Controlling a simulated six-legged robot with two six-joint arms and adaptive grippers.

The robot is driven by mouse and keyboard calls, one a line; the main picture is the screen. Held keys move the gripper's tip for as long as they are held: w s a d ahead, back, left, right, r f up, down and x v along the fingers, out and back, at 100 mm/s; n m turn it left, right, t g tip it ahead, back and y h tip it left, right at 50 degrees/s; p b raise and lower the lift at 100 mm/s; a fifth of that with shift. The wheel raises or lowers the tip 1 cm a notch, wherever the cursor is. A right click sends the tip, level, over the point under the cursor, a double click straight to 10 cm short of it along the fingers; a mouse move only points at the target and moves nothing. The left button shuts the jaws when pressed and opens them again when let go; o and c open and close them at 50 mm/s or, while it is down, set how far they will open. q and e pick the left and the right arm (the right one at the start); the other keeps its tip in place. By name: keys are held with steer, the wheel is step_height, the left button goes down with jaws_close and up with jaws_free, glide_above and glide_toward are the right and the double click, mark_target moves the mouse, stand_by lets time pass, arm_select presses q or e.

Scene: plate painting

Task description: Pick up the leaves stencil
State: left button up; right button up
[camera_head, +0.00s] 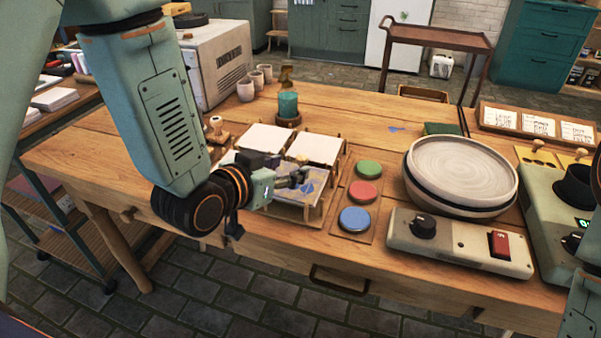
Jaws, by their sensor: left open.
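A wooden rack (333,199) on the workbench holds several flat stencil sheets. Two white sheets (265,138) (316,147) lie in its back slots. A front sheet (309,189) shows blue patches and is partly hidden by my left gripper. I cannot make out which sheet has the leaves cutout. My left gripper (297,180) is open above the front part of the rack, close to the front sheet; I cannot tell whether it touches. Part of my right arm shows at the right edge, but its gripper is out of view.
Right of the rack are red, green and blue paint pots (355,218) on a board. Further right stand a pottery wheel (461,172) and its control box (459,245).

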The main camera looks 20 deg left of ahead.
mark_target(297, 161)
arm_select(q)
steer(key=shift+w+d+f, duration=0.2)
steer(key=shift+w+d, duration=0.05)
steer(key=shift+w, duration=0.15)
steer(key=x, duration=0.1)
steer(key=b+x, duration=0.1)
steer(key=x, duration=0.2)
steer(key=shift+w+a+b, duration=0.3)
steer(key=shift+w+a, duration=0.05)
steer(key=shift+w, duration=0.1)
steer(key=shift+w+d, duration=0.35)
steer(key=shift+w, duration=0.1)
steer(key=shift+w+f, duration=0.15)
steer(key=shift+w, duration=0.05)
steer(key=shift+a, duration=0.1)
steer(key=shift+c, duration=0.7)
steer(key=shift+s, duration=0.1)
steer(key=c, duration=0.3)
jaws_close()
